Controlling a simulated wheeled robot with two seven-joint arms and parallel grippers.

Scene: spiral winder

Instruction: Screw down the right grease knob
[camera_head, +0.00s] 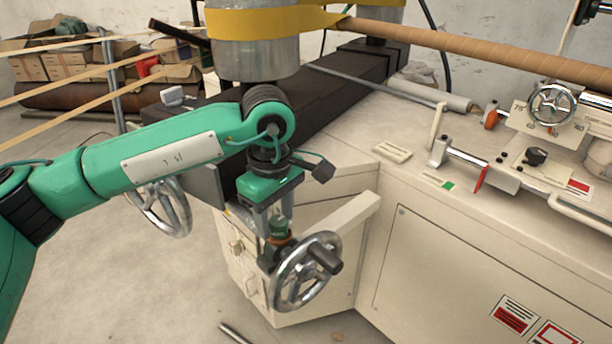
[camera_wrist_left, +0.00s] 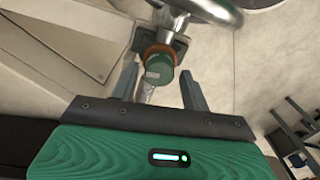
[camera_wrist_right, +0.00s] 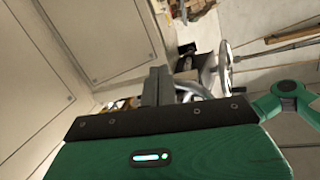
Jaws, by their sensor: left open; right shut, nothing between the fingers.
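The right grease knob (camera_head: 279,229) is a small green cap above an orange-brown collar, beside the front handwheel (camera_head: 305,271). In the left wrist view the green cap (camera_wrist_left: 159,69) stands between the two fingers. A gap shows on each side of it. My left gripper (camera_head: 278,217) points down over the knob from above and is open; its fingers partly hide the knob in the head view. My right gripper (camera_wrist_right: 157,87) shows only in its own wrist view. It is shut and empty, apart from the knob.
A second handwheel (camera_head: 165,207) stands behind, left of the knob. A metal cylinder with yellow wrap (camera_head: 253,55) hangs above my left wrist. The cream machine cabinet (camera_head: 455,265) fills the right side.

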